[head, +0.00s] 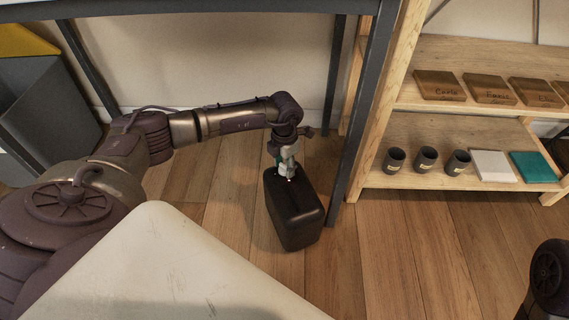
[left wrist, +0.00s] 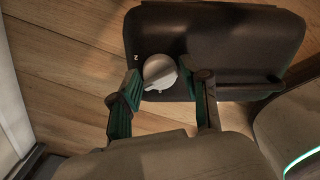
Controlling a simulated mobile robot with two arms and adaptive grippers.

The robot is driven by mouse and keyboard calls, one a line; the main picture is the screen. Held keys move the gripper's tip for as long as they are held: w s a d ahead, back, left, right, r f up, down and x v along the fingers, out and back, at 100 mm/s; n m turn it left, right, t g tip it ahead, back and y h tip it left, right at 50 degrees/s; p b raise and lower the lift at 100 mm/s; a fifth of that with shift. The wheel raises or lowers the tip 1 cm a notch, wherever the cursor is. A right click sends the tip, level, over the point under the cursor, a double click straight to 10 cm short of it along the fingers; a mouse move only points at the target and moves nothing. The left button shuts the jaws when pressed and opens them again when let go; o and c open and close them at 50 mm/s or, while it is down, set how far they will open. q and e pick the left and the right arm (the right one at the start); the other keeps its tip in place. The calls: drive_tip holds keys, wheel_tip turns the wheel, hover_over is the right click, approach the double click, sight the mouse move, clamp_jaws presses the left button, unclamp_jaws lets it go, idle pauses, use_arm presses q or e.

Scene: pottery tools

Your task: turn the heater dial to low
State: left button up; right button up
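The heater (head: 296,215) is a black upright box with rounded edges, standing on the wooden floor beside a dark table leg. It also shows in the left wrist view (left wrist: 230,35). Its dial (left wrist: 160,72) is a round light grey knob on the top, with a raised grip bar and a small white mark beside it. My left gripper (head: 288,176) points down at the heater's top. In the left wrist view its green-padded fingers (left wrist: 160,95) are apart, one on each side of the dial; I cannot tell whether they touch it. My right gripper is out of view.
A wooden shelf unit (head: 455,121) stands at the right with wooden plaques, dark cups (head: 427,159) and a white and a teal block. The dark metal table frame (head: 362,110) is close to the heater. Wooden floor is clear in front of the shelf.

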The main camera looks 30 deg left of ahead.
sight(284, 166)
use_arm(q)
drive_tip(key=shift+o, duration=0.8)
wheel_tip(284, 166, up, 12)
idle(0.4)
